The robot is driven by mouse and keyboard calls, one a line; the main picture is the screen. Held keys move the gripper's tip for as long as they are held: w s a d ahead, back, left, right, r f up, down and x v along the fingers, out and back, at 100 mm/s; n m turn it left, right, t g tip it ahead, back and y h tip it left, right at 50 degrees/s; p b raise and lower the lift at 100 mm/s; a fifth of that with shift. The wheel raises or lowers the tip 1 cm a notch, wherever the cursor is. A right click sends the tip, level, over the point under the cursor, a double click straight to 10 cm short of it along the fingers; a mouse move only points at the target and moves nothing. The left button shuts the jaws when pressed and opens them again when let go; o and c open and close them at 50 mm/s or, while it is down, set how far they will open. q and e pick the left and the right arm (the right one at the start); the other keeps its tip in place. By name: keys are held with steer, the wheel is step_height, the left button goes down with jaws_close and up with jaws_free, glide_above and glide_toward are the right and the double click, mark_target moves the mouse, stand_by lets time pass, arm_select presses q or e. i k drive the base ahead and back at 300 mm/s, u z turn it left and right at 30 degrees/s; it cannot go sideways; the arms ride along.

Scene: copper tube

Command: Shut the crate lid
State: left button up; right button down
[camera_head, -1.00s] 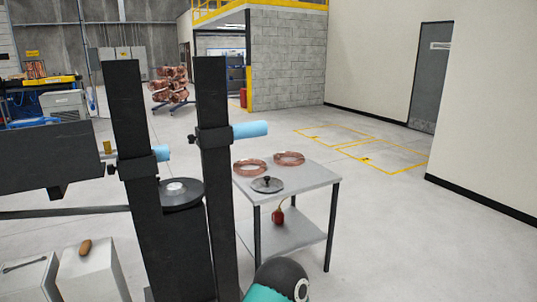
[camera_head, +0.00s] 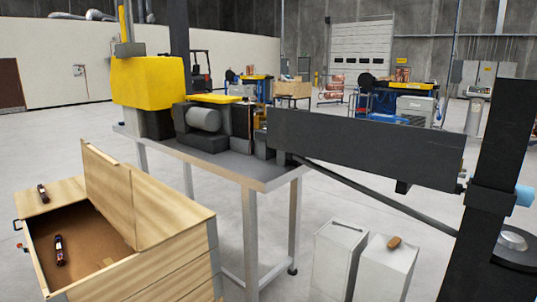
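The wooden crate (camera_head: 185,262) stands on the floor at the lower left, its near end cut off by the picture's edge. Its lid (camera_head: 108,195) stands up steeply along one side, so the crate is open and its brown inside shows. A small dark object with reddish marks (camera_head: 59,250) lies within the opening, and a similar one (camera_head: 43,193) lies on a flat wooden part at the far left. Neither of my grippers is in view.
A metal table (camera_head: 265,177) with a yellow and black machine (camera_head: 148,84) stands close behind the crate. Two white boxes (camera_head: 336,255) (camera_head: 385,270) stand right of it, and a dark post (camera_head: 495,170) rises at the right. Bare floor shows between crate and table legs.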

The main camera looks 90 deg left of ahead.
mark_target(109, 183)
steer(key=u, duration=0.3)
steer(key=i, duration=0.3)
steer(key=u, duration=2.55)
steer(key=i, duration=0.25)
steer(key=u, duration=1.65)
steer(key=i, duration=1.7)
steer(key=z, duration=0.45)
